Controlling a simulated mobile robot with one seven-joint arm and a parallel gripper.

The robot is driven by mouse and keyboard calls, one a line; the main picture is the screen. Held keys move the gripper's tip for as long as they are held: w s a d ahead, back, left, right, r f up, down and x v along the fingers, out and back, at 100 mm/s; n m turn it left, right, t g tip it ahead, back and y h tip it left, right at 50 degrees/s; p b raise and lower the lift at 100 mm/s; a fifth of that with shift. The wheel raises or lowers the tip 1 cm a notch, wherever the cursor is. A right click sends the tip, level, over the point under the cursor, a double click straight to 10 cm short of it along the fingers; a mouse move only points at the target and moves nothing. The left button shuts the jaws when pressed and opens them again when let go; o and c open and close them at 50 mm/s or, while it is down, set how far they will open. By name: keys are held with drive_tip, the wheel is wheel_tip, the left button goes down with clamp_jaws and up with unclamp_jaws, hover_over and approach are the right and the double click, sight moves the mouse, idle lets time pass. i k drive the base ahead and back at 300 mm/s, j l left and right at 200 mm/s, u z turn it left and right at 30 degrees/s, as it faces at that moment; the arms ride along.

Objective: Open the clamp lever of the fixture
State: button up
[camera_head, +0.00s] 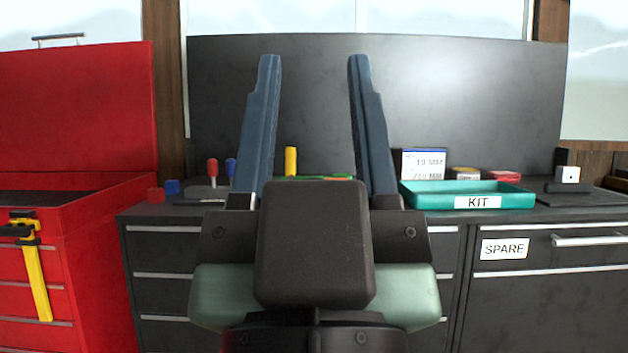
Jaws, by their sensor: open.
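My gripper (313,58) is in the middle of the view, its two blue-grey fingers pointing up and wide apart, with nothing between them. It stands in front of the dark bench and hides the middle of the bench top. A yellow upright piece (290,161) shows between the fingers at the back of the bench, above something green mostly hidden by my gripper. I cannot tell for sure which thing is the fixture or its clamp lever. A low grey block (207,192) with red and blue upright handles stands left of my gripper.
A teal KIT tray (464,203) lies on the bench (540,250) at right, with boxes behind it. A dark piece with a white cube (568,174) is at far right. A red tool cabinet (100,250) stands left, a yellow clamp (37,280) hanging on it.

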sight(290, 152)
drive_tip(key=i+l, duration=0.15)
drive_tip(key=i, duration=0.25)
drive_tip(key=i+l, duration=0.15)
drive_tip(key=i, duration=0.25)
drive_tip(key=i+l, duration=0.15)
drive_tip(key=i, duration=0.25)
drive_tip(key=i+l, duration=0.2)
drive_tip(key=i, duration=0.2)
drive_tip(key=j+u, duration=0.05)
